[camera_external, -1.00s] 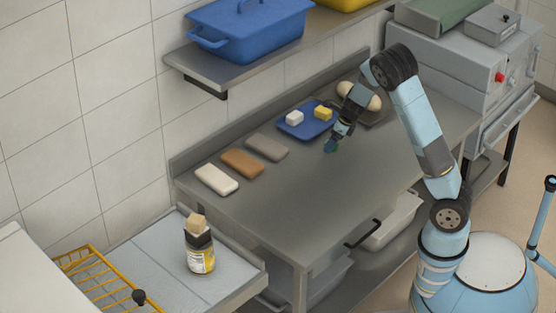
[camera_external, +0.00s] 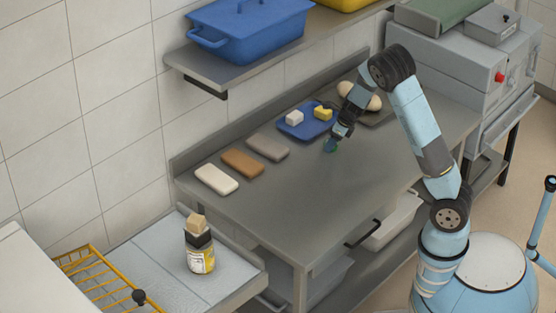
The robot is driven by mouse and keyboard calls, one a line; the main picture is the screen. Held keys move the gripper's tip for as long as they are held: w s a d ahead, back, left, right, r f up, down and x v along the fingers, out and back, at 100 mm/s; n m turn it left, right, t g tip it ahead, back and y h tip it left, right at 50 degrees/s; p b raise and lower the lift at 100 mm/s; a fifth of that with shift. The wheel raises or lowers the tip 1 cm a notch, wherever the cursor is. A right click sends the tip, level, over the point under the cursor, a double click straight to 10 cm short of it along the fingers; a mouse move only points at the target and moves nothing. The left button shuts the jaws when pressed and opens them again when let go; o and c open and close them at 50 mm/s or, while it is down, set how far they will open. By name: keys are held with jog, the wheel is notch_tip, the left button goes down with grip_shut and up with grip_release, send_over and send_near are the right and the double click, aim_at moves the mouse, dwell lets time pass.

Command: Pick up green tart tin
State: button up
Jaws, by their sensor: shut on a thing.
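The green tart tin (camera_external: 331,146) is small and dark green, at the tips of my gripper (camera_external: 333,140) over the middle of the steel table (camera_external: 300,210). My gripper points down and is shut on the tin. The fingers hide part of the tin. I cannot tell whether the tin touches the table top or is just above it.
A blue tray (camera_external: 291,130) with a white block (camera_external: 294,117) and a yellow block (camera_external: 323,112) lies behind my gripper. A grey (camera_external: 268,147), a brown (camera_external: 243,163) and a cream slab (camera_external: 216,179) lie to the left. A shelf (camera_external: 222,77) overhangs the back. The front tabletop is clear.

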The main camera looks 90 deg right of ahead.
jog(key=shift+r, duration=0.1)
jog(key=shift+r, duration=0.25)
notch_tip(320, 180, up, 2)
jog(key=shift+w+r, duration=0.1)
jog(key=shift+r, duration=0.15)
jog(key=s+a+r, duration=0.9)
jog(key=s, duration=0.1)
jog(key=shift+s+a+r, duration=0.2)
jog(key=shift+a+r, duration=0.05)
jog(key=shift+r, duration=0.15)
